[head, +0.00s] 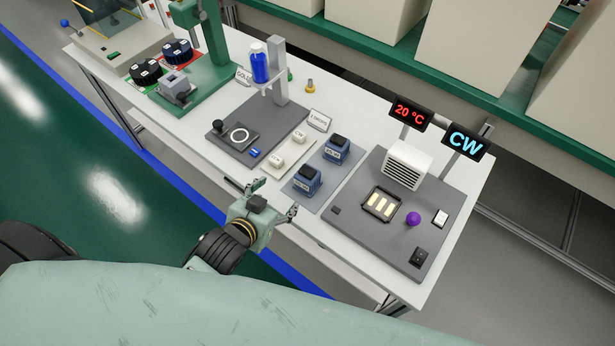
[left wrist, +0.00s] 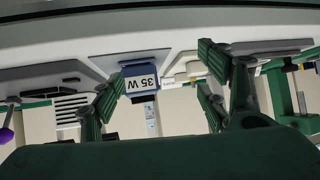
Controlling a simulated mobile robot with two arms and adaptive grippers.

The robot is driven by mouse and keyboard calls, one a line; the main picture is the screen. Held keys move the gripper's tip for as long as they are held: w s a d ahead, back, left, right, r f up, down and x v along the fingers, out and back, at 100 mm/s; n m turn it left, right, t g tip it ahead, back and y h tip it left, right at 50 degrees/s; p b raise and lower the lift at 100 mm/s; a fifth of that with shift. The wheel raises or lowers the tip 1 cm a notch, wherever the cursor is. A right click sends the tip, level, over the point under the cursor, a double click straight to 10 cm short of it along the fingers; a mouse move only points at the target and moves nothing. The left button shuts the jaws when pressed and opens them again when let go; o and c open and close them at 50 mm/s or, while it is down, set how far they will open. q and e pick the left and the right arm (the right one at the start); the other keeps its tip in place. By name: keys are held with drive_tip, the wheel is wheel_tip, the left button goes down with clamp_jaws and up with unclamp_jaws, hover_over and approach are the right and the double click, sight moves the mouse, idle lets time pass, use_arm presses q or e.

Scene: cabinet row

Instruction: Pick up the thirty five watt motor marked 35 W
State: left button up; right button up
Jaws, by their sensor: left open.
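Two blue motors with black tops stand on a grey mat on the table. The near motor (head: 307,181) and the far motor (head: 337,149) carry white labels too small to read surely in the head view. In the left wrist view, which is upside down, the motor marked 35 W (left wrist: 143,84) shows between the fingers, some way ahead of them. It appears to be the near one. My left gripper (head: 277,197) is open and empty at the table's front edge, left of and nearer than the near motor; it also shows in the left wrist view (left wrist: 160,92). My right gripper is not in view.
White blocks (head: 277,162) marked CW sit on a mat left of the motors. Right of them is a dark station board (head: 350,222) with a vented box (head: 407,165), purple knob (head: 413,219) and signs reading 20 °C and CW. A stand holds a blue bottle (head: 260,65).

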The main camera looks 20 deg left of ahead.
sight(301, 183)
use_arm(q)
drive_tip(key=shift+w+d+f+t+h, duration=0.1)
drive_tip(key=shift+w+d+t+h, duration=0.1)
drive_tip(key=shift+w+t, duration=0.15)
drive_tip(key=shift+w+d+t+h, duration=0.15)
drive_tip(key=shift+w+t+h, duration=0.1)
drive_tip(key=shift+w, duration=0.2)
drive_tip(key=shift+w+d+m+t+h, duration=0.25)
drive_tip(key=shift+w+m+t+h, duration=0.15)
drive_tip(key=shift+t, duration=0.1)
drive_tip(key=shift+w+d+r+m+t+h, duration=0.15)
drive_tip(key=shift+d+m+t+h, duration=0.25)
drive_tip(key=shift+h, duration=0.25)
drive_tip(key=shift+s+d+r+m+t+h, duration=0.1)
drive_tip(key=shift+d+r+m+t+h, duration=0.15)
drive_tip(key=shift+d+h, duration=0.3)
drive_tip(key=shift+w+f, duration=0.1)
drive_tip(key=shift+w, duration=0.2)
drive_tip(key=p+x, duration=0.1)
drive_tip(key=x, duration=0.6)
drive_tip(key=shift+w, duration=0.15)
drive_tip(key=shift+c, duration=0.5)
drive_tip(key=shift+f, duration=0.1)
drive_tip(key=c, duration=1.5)
clamp_jaws()
